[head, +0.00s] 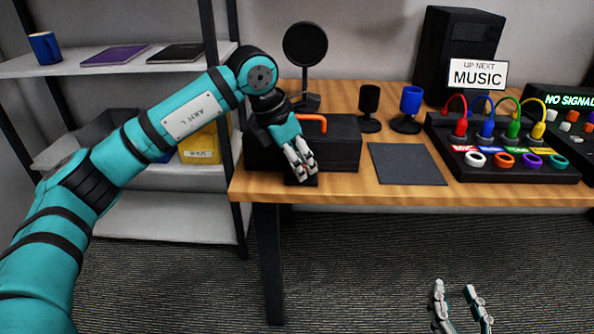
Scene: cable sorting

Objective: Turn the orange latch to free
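An orange bar (314,118), curved at its end, shows on top of a black box (340,150) on the wooden table. I cannot tell whether this bar is the latch or a handle. My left gripper (301,164) reaches down in front of the box, near its front face and the table's front edge. Its fingers are close together and hide part of the box front. Whether they hold anything is unclear. My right gripper (462,296) is low in front of the table, with its fingers apart and nothing between them.
A dark mat (406,164) lies right of the box. Beyond it stands a panel (500,165) with coloured cables and rings. Black (369,101) and blue (411,102) holders stand behind the mat. A metal shelf (200,228) stands left of the table.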

